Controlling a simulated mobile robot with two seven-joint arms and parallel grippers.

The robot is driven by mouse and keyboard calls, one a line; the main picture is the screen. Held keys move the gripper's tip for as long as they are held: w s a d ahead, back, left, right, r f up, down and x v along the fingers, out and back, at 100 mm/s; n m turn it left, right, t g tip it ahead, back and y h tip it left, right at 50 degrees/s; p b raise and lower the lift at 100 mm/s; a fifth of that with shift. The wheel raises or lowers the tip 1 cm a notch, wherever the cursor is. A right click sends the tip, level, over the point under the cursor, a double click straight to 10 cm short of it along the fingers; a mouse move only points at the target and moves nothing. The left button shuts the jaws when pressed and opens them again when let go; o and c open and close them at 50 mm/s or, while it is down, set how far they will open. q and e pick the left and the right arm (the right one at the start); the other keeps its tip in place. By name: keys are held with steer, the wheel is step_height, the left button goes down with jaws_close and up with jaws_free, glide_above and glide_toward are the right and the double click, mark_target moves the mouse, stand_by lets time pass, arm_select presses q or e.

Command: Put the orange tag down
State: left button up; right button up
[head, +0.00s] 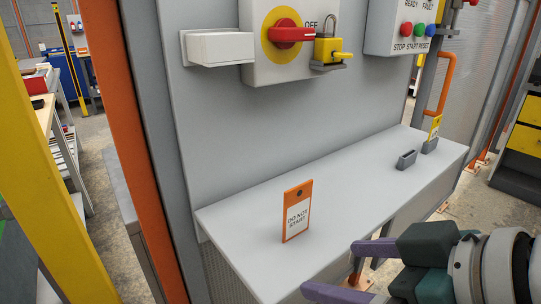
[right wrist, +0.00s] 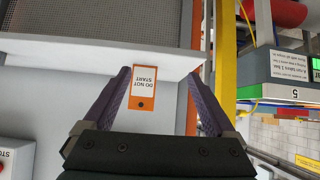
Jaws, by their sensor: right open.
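The orange tag (head: 297,210), with a white "DO NOT START" label and a hole at its top, stands upright on the grey shelf (head: 350,185). In the right wrist view the tag (right wrist: 144,103) shows between my right gripper's two purple fingers, with a gap on each side. My right gripper (head: 328,269) is open and empty, in front of the tag and to its lower right in the head view. It is apart from the tag there. My left gripper is not in view.
A small grey slotted holder (head: 406,160) sits empty on the shelf; another (head: 429,145) holds a yellow tag (head: 435,127). Above are a white box (head: 217,48), a red switch handle (head: 291,34) and a padlock (head: 328,50). The shelf between tag and holders is clear.

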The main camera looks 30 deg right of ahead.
steer(key=s+a+f+g, duration=0.3)
steer(key=s+g, duration=0.3)
steer(key=s, duration=0.2)
steer(key=shift+s+f+n+g+h, duration=0.2)
steer(key=shift+s+n+g+h, duration=0.1)
steer(key=shift+n, duration=0.1)
